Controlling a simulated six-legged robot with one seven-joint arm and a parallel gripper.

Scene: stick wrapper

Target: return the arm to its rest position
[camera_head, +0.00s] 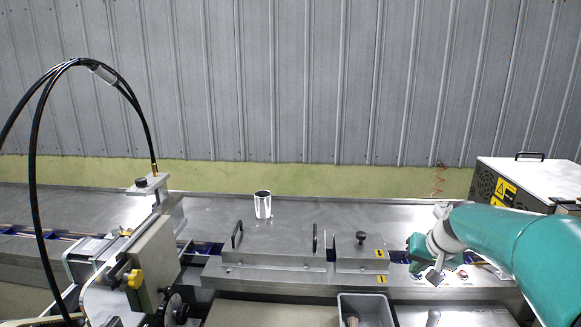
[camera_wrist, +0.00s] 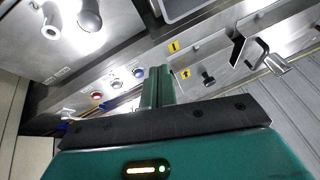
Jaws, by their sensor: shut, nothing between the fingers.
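My teal arm enters from the right in the head view and reaches over the machine's front panel. My gripper (camera_head: 420,262) shows small at its end, partly hidden by the wrist. In the wrist view, the two teal fingers of my gripper (camera_wrist: 158,78) are together with nothing between them. They stand over the steel panel, near a row of round buttons (camera_wrist: 117,85). Whether the fingertips touch the panel cannot be told.
A steel cup (camera_head: 263,206) stands on the metal table (camera_head: 330,215). Steel covers with black handles (camera_head: 270,252) lie in front of it. A grey bin (camera_head: 384,318) is at the bottom. A white cabinet (camera_head: 535,178) stands behind my arm. Black hoses (camera_head: 36,160) arch at left.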

